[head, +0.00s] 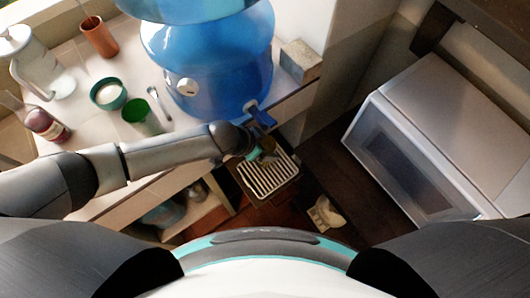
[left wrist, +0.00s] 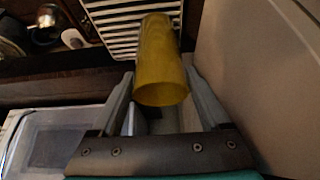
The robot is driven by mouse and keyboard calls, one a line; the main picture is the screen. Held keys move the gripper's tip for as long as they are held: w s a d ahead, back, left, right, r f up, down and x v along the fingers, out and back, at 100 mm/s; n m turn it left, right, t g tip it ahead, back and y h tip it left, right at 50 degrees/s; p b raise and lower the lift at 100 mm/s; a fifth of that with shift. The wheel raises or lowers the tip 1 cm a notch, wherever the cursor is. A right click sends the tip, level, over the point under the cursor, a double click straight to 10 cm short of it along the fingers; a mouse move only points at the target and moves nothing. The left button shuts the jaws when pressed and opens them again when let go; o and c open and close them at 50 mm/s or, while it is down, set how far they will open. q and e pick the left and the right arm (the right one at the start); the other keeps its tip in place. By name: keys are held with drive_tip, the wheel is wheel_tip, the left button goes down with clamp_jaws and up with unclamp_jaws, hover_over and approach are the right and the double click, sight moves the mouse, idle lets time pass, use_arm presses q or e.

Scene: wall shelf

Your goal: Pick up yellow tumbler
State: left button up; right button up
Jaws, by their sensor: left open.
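The yellow tumbler (left wrist: 160,55) shows in the left wrist view, with its open rim facing the camera. Its far end is over the striped drip rack. My left gripper (left wrist: 160,88) is open, with one finger on each side of the tumbler; I cannot tell whether they touch it. In the head view my left gripper (head: 262,150) is over the back of the slatted rack (head: 268,178), below the blue dispenser's tap (head: 261,116). The tumbler is mostly hidden there by my gripper. My right gripper is not in view.
A large blue water dispenser (head: 222,62) stands on the tiled counter. A green cup (head: 137,112), a teal bowl (head: 108,94), a copper cup (head: 98,37), a glass pitcher (head: 45,65) and a spoon (head: 159,103) are to its left. A boxy white appliance (head: 440,85) stands at right.

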use_arm(q)
clamp_jaws()
idle(0.7)
